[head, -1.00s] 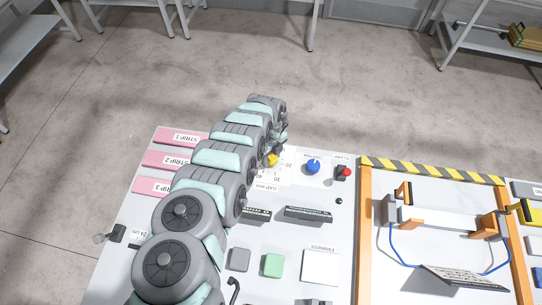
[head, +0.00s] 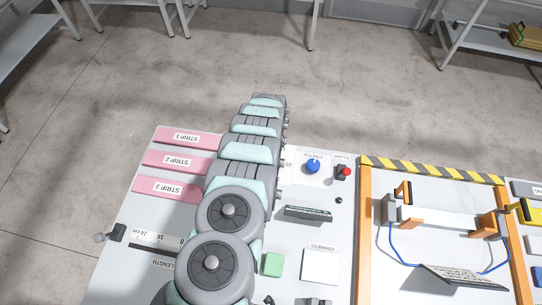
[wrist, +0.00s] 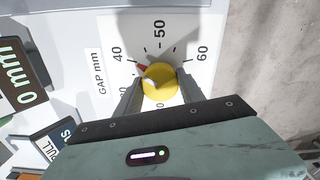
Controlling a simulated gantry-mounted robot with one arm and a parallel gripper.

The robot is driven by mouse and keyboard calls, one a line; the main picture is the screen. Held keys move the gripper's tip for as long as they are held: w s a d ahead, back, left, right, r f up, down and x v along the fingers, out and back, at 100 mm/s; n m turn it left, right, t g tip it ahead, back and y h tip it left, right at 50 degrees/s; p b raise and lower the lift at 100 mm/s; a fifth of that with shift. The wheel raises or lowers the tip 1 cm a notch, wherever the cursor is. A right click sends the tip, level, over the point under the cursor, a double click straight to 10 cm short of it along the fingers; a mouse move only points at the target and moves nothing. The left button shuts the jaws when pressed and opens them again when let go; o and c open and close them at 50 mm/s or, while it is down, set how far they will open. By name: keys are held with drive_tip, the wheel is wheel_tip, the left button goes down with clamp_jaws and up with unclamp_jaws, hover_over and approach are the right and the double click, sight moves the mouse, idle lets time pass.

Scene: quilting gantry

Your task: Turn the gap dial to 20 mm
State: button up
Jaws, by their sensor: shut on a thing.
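The gap dial (wrist: 162,75) is a round yellow knob on a white scale plate, seen in the wrist view. Its scale shows 40, 50 and 60; lower numbers are partly covered by my gripper. A red pointer (wrist: 140,68) at the knob's upper left points close to the 40 mark. A white patch shows on the knob's left side. My gripper (wrist: 160,82) is shut on the knob, one finger on each side. In the head view my arm hides the dial and the gripper.
Right of my arm are a blue knob (head: 313,166) and a red button (head: 346,171). Pink strips (head: 185,138) lie left.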

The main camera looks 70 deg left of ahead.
drive_tip(key=n+b, duration=0.1)
drive_tip(key=n, duration=0.5)
drive_tip(key=shift+w+f+b, duration=0.1)
drive_tip(key=shift+b, duration=0.25)
drive_tip(key=n+b, duration=0.2)
drive_tip(key=n, duration=0.4)
drive_tip(key=shift+n+b, duration=0.3)
drive_tip(key=shift+b, duration=0.05)
drive_tip(key=n+b, duration=0.3)
drive_tip(key=n, duration=0.3)
drive_tip(key=n+b, duration=0.2)
drive_tip(key=n, duration=0.3)
drive_tip(key=shift+b, duration=0.3)
drive_tip(key=shift+n, duration=0.4)
drive_tip(key=o, duration=1.4)
drive_tip(key=shift+c, duration=0.2)
